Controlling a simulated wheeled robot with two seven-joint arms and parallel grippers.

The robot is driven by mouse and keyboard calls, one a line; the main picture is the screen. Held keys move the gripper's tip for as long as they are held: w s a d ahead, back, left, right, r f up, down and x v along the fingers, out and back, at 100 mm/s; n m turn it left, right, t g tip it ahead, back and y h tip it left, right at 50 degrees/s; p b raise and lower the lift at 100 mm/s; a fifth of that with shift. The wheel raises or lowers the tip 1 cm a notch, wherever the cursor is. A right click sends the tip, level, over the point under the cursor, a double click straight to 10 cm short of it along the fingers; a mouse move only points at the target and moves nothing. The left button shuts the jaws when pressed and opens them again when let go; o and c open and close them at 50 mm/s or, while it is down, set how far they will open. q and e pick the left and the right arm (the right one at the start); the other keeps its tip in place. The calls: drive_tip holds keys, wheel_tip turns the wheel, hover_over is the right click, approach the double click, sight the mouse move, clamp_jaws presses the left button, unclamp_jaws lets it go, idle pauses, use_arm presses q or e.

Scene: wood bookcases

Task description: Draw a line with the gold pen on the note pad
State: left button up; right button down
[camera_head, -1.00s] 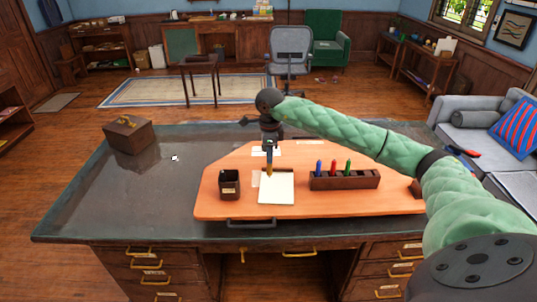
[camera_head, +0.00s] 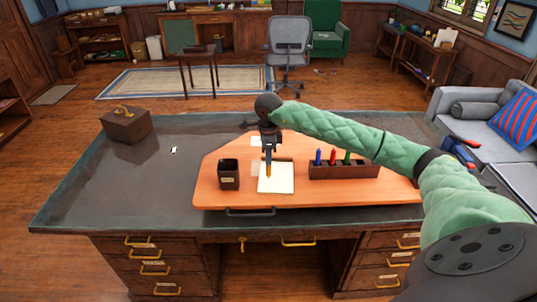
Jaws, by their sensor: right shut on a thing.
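The note pad (camera_head: 278,184) is a white sheet lying on the orange board (camera_head: 325,196) on the desk. My right gripper (camera_head: 269,150) is above the pad's far left part and points down. It is shut on the gold pen (camera_head: 268,167), which hangs upright over the pad. Its tip is at or just above the paper; I cannot tell whether it touches. I make out no line on the pad. My left gripper is not in view.
A dark pen cup (camera_head: 229,174) stands just left of the pad. A wooden holder (camera_head: 345,171) with blue, red and green pens is to the right. A wooden box (camera_head: 125,124) sits at the desk's far left. The desk's left part is mostly clear.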

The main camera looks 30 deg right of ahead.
idle(0.4)
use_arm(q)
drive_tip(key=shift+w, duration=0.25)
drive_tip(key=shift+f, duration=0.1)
use_arm(e)
drive_tip(key=shift+f, duration=0.1)
use_arm(q)
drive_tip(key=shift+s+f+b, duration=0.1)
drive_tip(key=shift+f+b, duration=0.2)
drive_tip(key=shift+b, duration=0.15)
use_arm(e)
drive_tip(key=shift+f, duration=0.45)
idle(0.3)
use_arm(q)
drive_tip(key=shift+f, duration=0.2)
use_arm(e)
drive_tip(key=shift+s+d, duration=0.15)
drive_tip(key=shift+d, duration=0.1)
use_arm(q)
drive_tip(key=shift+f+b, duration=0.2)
drive_tip(key=shift+b, duration=0.2)
use_arm(e)
drive_tip(key=shift+s+d, duration=0.25)
drive_tip(key=shift+d, duration=0.1)
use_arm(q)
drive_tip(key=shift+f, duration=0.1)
